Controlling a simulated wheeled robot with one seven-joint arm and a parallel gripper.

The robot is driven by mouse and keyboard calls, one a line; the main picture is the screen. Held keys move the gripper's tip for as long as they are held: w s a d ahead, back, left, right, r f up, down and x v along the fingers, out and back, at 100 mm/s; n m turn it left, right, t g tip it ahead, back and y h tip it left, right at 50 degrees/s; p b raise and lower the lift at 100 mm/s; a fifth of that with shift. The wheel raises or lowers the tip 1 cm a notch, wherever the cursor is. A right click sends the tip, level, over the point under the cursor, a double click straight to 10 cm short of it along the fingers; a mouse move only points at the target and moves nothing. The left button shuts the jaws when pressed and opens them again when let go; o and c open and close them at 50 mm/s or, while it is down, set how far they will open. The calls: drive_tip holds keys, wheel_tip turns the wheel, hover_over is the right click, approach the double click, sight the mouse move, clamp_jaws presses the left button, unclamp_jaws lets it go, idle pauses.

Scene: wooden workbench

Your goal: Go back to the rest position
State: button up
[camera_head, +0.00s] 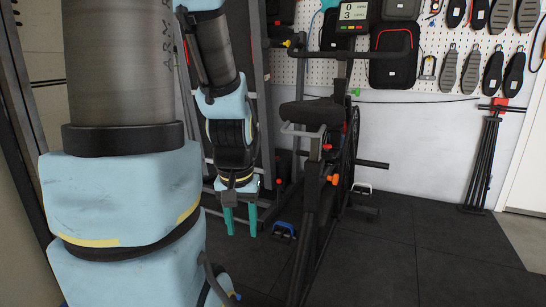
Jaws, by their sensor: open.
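My gripper (241,220) hangs at the end of my light blue and dark grey arm, left of the picture's middle. Its two green fingers point down and stand apart with a gap between them. Nothing shows between them. The fingers appear in front of the dark floor, to the left of an exercise bike (310,160). My larger arm links fill the left side and hide what lies behind them. No workbench is visible.
The bike stands close to my gripper's right; a blue-edged pedal (284,231) shows near the fingers. A pegboard (430,45) with shoes and black cases hangs behind. A folded black tripod stand (485,160) leans at the right. The dark floor (430,255) at right front is clear.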

wheel_tip(320, 180, up, 31)
drive_tip(key=p, duration=2.8)
drive_tip(key=shift+f+p, duration=0.2)
drive_tip(key=shift+p, duration=0.1)
drive_tip(key=shift+f, duration=0.1)
